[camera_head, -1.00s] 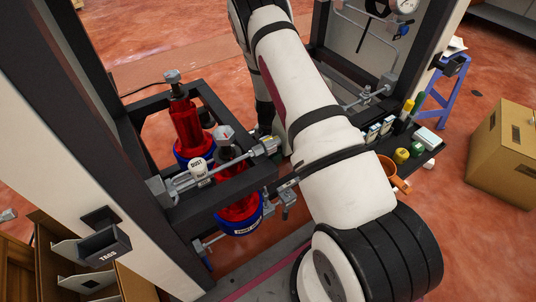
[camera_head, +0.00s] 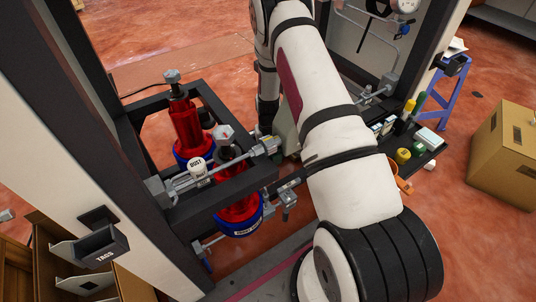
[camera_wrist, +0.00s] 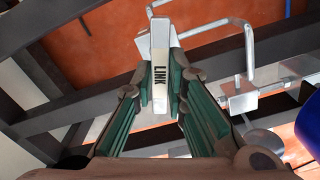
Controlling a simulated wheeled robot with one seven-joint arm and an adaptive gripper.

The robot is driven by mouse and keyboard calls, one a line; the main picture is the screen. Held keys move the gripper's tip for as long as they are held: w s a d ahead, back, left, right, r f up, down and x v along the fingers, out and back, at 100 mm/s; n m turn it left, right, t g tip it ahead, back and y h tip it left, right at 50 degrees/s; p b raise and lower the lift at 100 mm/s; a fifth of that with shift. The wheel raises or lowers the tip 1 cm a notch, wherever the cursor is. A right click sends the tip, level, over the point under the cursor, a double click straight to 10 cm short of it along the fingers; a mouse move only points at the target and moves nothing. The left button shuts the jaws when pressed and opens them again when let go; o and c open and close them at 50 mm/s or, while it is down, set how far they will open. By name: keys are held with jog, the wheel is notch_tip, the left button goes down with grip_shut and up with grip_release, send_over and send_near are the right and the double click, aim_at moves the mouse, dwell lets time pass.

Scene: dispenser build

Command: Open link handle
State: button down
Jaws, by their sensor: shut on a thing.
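The link handle (camera_wrist: 161,65) is a pale bar marked LINK, seen in the wrist view at the upper middle. My gripper (camera_wrist: 159,98) has its green-padded fingers on both sides of the handle's lower part and is shut on it. In the head view my arm covers the handle, and my gripper's fingertips cannot be made out there.
A dark frame holds two red vessels with blue bases, the nearer one (camera_head: 238,208) left of my arm. A metal rod with a valve (camera_head: 265,147) runs across the frame. A small dark shelf (camera_head: 430,150) with bottles stands right of my arm. A cardboard box (camera_head: 505,155) is on the floor.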

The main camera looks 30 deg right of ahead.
dwell(0.4)
jog(key=c, duration=1.6)
grip_release()
notch_tip(320, 180, up, 12)
